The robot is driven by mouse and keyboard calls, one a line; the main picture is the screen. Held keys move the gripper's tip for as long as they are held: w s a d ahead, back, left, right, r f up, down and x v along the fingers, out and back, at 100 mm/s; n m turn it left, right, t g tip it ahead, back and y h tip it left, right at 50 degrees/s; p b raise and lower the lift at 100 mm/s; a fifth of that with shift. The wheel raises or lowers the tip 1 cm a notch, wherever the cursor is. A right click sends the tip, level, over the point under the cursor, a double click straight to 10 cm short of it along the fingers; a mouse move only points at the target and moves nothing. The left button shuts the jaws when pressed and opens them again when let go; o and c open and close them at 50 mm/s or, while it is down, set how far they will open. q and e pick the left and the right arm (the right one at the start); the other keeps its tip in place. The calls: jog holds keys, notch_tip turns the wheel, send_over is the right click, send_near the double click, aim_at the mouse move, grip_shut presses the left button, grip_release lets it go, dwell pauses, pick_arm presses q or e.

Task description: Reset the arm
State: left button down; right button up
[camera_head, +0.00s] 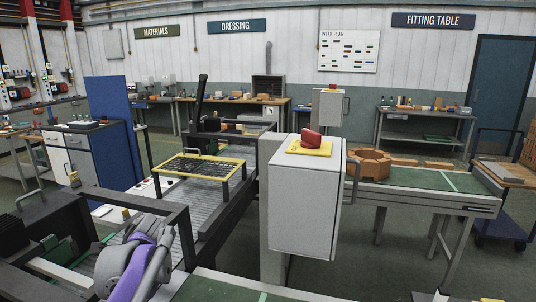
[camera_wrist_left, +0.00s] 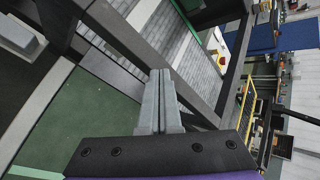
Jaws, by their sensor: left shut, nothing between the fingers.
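My left arm (camera_head: 135,262), grey and purple, reaches in at the bottom left of the head view, beside the dark machine frame; its fingertips cannot be made out there. In the left wrist view my left gripper (camera_wrist_left: 160,78) shows two grey fingers pressed together with nothing between them. Beyond the fingers are a dark frame bar and a green surface (camera_wrist_left: 75,120); whether the fingers touch the bar I cannot tell. My right gripper is in neither view.
A roller conveyor (camera_head: 168,215) with a yellow-edged mesh guard (camera_head: 203,166) runs beyond the arm. A grey cabinet (camera_head: 303,205) with a red switch (camera_head: 311,140) stands right of it. A green-topped table (camera_head: 420,180) holds a brick ring (camera_head: 369,165).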

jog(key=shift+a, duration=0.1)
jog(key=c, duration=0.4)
pick_arm(q)
jog(key=s+d+f+n+h, duration=0.2)
jog(key=s+d+f+n, duration=0.1)
jog(key=s+d+f, duration=0.3)
jog(key=s+d+f+n+h, duration=0.3)
jog(key=s+d+f, duration=0.3)
jog(key=s, duration=0.5)
jog(key=s+d+f+n+h, duration=0.3)
jog(key=s+d+f+n, duration=0.2)
jog(key=s, duration=0.4)
jog(key=shift+d+f+t, duration=0.4)
jog(key=shift+d+f, duration=0.4)
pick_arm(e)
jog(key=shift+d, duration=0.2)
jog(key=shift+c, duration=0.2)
